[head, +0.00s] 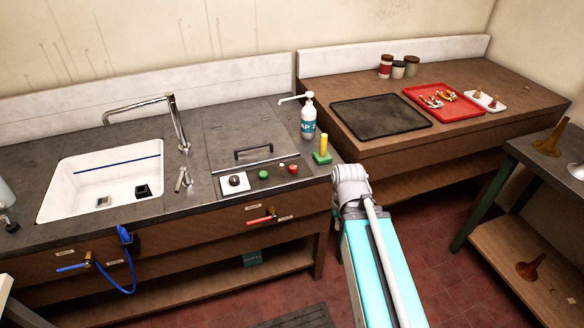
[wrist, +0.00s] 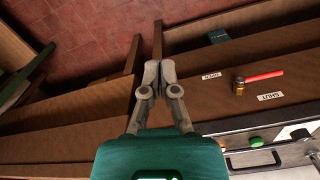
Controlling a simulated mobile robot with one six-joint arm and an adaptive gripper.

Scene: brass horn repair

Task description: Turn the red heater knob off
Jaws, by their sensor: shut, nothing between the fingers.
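A small red knob (head: 293,169) sits at the right end of the control panel on the dark counter; its setting is too small to read. A smaller red piece (head: 281,169), a green button (head: 263,174) and a black knob on a white plate (head: 234,182) are to its left. The green button also shows in the wrist view (wrist: 256,141), with the black knob (wrist: 300,134). My gripper (wrist: 154,66) is shut and empty, in front of the wooden cabinet and apart from the panel. In the head view my arm hides it.
A red lever valve (head: 260,219) is on the cabinet front; its handle lies by the SHUT label (wrist: 270,96). A green block with a yellow post (head: 322,150) and a soap bottle (head: 308,118) stand near the panel. A hatch with a handle (head: 253,152) lies behind it.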

